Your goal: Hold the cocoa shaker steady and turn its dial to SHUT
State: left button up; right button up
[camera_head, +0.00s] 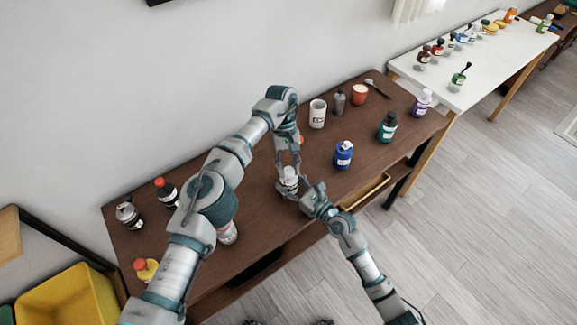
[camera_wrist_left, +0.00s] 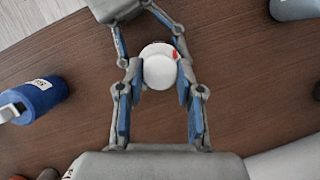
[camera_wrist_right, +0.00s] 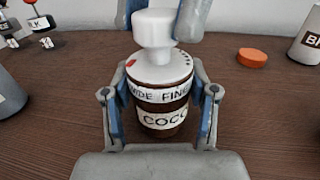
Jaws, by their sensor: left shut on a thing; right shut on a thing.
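The cocoa shaker (camera_head: 290,180) stands upright near the table's front edge. In the right wrist view its brown body (camera_wrist_right: 163,118) reads COCO, with WIDE and FINE on the white band above. Its white dial (camera_wrist_right: 155,68) has a raised knob and a red mark at the left; SHUT is not visible. My right gripper (camera_wrist_right: 160,110) is shut around the body, also seen in the head view (camera_head: 300,190). My left gripper (camera_wrist_left: 160,78) comes from above and is shut on the knob (camera_wrist_left: 160,70); the red mark shows at its upper right.
A blue bottle (camera_head: 343,155) stands to the right, a white mug (camera_head: 317,114) and an orange disc (camera_wrist_right: 252,57) behind. A green bottle (camera_head: 387,127) is farther right. Several bottles stand at the left, partly behind my left arm. Bare wooden table (camera_head: 260,215) lies around the shaker.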

pick_arm(q)
jog(key=shift+w+d, duration=0.1)
pick_arm(e)
jog(key=shift+s+a, duration=0.2)
jog(key=shift+a, duration=0.05)
pick_arm(q)
jog(key=o, duration=1.2)
pick_arm(e)
jog(key=shift+d, duration=0.1)
jog(key=o, duration=1.3)
jog(key=shift+w+d, duration=0.1)
jog(key=shift+w, duration=0.05)
